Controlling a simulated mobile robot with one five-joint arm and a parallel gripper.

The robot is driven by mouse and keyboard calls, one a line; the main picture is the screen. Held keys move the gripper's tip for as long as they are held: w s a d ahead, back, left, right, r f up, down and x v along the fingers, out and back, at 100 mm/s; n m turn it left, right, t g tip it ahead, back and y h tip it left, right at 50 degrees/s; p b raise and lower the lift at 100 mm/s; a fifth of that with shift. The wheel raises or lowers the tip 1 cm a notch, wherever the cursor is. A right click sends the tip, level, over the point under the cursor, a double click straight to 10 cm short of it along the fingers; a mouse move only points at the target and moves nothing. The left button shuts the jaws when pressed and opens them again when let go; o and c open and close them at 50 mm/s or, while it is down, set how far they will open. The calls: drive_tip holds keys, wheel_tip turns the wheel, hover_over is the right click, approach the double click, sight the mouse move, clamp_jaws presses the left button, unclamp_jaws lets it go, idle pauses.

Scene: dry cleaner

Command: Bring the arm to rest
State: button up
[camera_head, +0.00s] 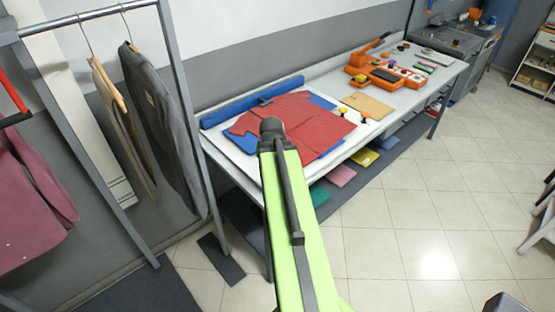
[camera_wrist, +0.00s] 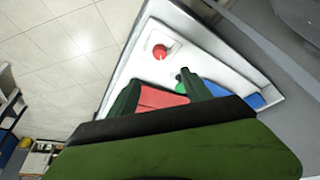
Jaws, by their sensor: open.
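My bright green arm (camera_head: 300,230) reaches from the bottom of the head view toward the front left part of the long table (camera_head: 222,156). Its dark end joint covers part of a red garment (camera_head: 313,120) lying on a blue cloth. My gripper's fingers are not clear in the head view. In the wrist view my gripper (camera_wrist: 158,82) shows two dark green fingers, apart. A flat red patch (camera_wrist: 160,99) shows between them; I cannot tell how far away it is. Nothing is seen clamped.
A clothes rack (camera_head: 180,90) with hanging garments stands at the left. Orange trays (camera_head: 385,75) and a tan sheet (camera_head: 367,105) lie farther along the table. A red round object (camera_wrist: 160,52) shows in the wrist view. The tiled floor (camera_head: 430,200) at right is mostly clear.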

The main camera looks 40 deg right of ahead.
drive_tip(key=shift+f, duration=0.1)
idle(0.3)
drive_tip(key=w+a+f+n+y+b, duration=0.1)
drive_tip(key=w+a+f+n+b, duration=0.15)
drive_tip(key=a, duration=0.55)
drive_tip(key=w+a+f+n+b, duration=0.15)
drive_tip(key=w+a, duration=0.25)
drive_tip(key=a, duration=0.5)
drive_tip(key=w+a+f+n+y+b, duration=0.1)
drive_tip(key=w+a+f+b, duration=0.25)
drive_tip(key=a, duration=0.45)
drive_tip(key=s+a+f+n+g, duration=0.1)
drive_tip(key=s+a+n, duration=0.1)
drive_tip(key=a, duration=0.5)
drive_tip(key=s+a+f+n+g+y, duration=0.1)
drive_tip(key=s+a+n+g, duration=0.1)
drive_tip(key=s+a, duration=0.2)
drive_tip(key=a+b, duration=0.1)
drive_tip(key=a, duration=0.2)
drive_tip(key=shift+s+f+n, duration=0.15)
drive_tip(key=shift+f+n, duration=0.1)
drive_tip(key=shift+n, duration=0.15)
